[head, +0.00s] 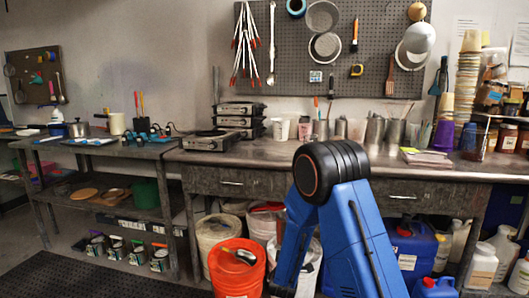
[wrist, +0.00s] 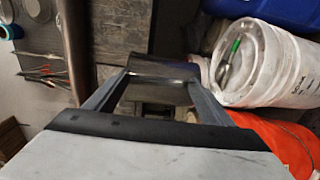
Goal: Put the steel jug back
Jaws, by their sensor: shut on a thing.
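In the wrist view my gripper (wrist: 155,88) is shut on a shiny steel vessel (wrist: 162,71), which looks like the steel jug. Only part of it shows between the two fingers, and its handle and spout cannot be made out. The jug is held in front of the workbench, near the buckets. In the head view my blue arm bends downward, and the gripper and held jug cannot be made out. Several steel jugs (head: 375,132) stand on the bench (head: 290,153) behind my arm.
An orange bucket (head: 237,279) stands on the floor, with a metal item (head: 240,257) at its top. A white bucket (wrist: 268,62) with a green-marked item is at right in the wrist view. Blue containers (head: 413,250) stand under the bench. A hotplate stack (head: 240,115) is on it.

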